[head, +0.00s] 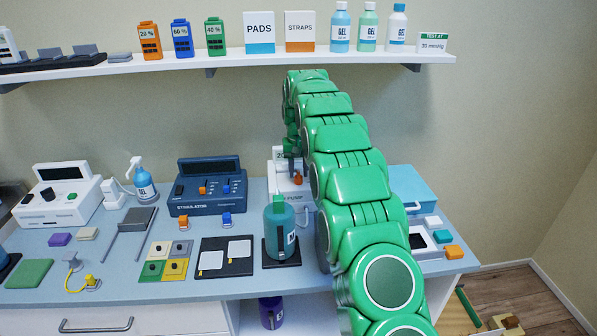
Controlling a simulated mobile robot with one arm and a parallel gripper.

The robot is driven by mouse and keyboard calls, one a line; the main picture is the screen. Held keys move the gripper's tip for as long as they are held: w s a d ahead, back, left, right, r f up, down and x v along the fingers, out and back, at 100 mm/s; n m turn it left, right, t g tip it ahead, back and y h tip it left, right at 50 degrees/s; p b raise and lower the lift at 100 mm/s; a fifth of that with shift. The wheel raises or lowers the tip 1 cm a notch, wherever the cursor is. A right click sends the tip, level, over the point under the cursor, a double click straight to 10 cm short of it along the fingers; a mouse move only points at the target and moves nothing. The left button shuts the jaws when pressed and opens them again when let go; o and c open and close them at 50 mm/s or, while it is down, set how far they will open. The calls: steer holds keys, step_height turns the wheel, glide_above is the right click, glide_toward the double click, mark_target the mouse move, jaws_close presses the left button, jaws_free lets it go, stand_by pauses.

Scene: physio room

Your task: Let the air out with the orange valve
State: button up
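A white device labelled as a pump (291,196) stands on the bench behind the teal bottle, partly hidden by my green arm. A small orange part (297,179) shows on its front and looks like the orange valve. My gripper (292,165) points down at the pump, just above the orange part. Its dark fingertips are small and partly hidden by my arm, so I cannot tell whether they touch the valve or are open.
A blue case (411,182) is at the right, beyond my arm. A shelf (225,66) with bottles and boxes runs above.

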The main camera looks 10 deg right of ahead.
steer(key=shift+f, duration=0.35)
jaws_close()
